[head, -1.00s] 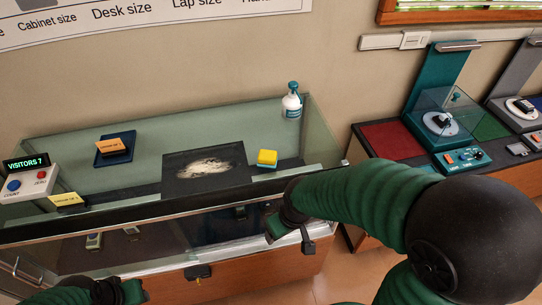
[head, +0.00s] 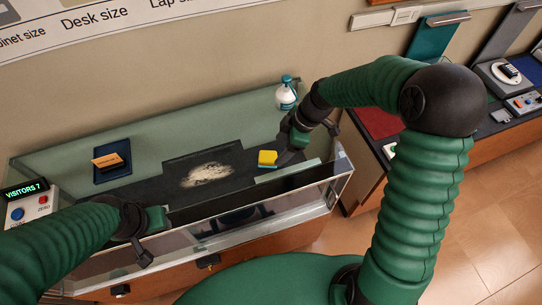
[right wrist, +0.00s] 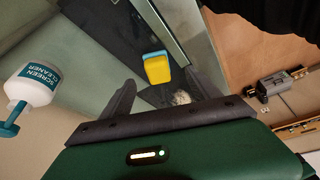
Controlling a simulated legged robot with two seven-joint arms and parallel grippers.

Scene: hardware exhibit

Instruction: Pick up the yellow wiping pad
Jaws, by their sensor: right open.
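The yellow wiping pad (head: 267,158), with a blue-grey underside, lies on the dark top of the display case, right of the whitish powdery patch. My right gripper (head: 289,156) is over the case just right of the pad, open and empty. In the right wrist view the pad (right wrist: 157,68) shows beyond and between the two spread fingers (right wrist: 160,84), apparently untouched. My left gripper (head: 145,236) is at the front left of the case, away from the pad; its fingers are not clear.
A spray bottle (head: 286,94) of screen cleaner stands behind my right gripper. A glass front panel (head: 300,198) edges the case. Another exhibit counter (head: 378,122) stands to the right.

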